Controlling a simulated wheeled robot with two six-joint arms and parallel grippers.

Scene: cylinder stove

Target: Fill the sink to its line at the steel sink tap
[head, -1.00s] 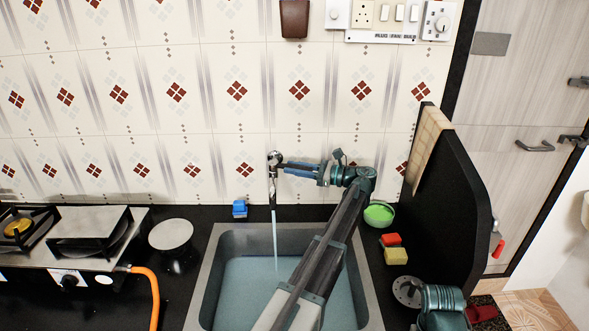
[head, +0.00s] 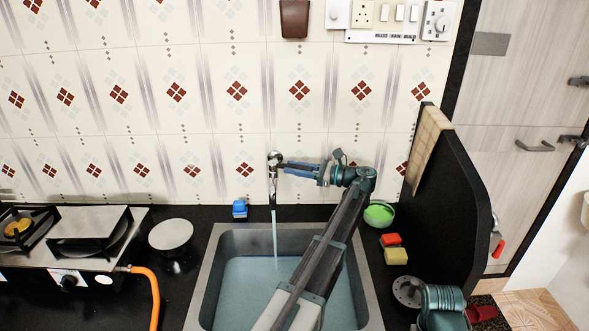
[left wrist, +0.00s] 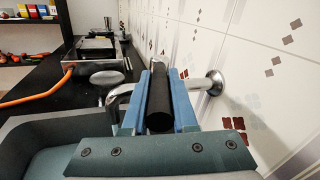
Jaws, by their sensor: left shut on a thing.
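The steel tap (head: 273,185) stands out from the tiled wall above the sink, and a stream of water (head: 275,240) falls from it. The steel sink (head: 208,262) holds a pool of bluish water (head: 245,285); I cannot make out a fill line. My left gripper (head: 292,167) is at the tap's top. In the left wrist view, its blue fingers (left wrist: 162,98) are shut on the black tap handle (left wrist: 160,112), and the tap's chrome body (left wrist: 207,84) shows behind. My left arm crosses over the sink and hides part of it. My right gripper is not in view.
A blue item (head: 240,208) stands behind the sink. A green bowl (head: 379,213) and red and yellow sponges (head: 395,256) lie to its right, beside a black partition (head: 440,200). The stove (head: 70,245) with its orange hose (head: 152,290) is at left.

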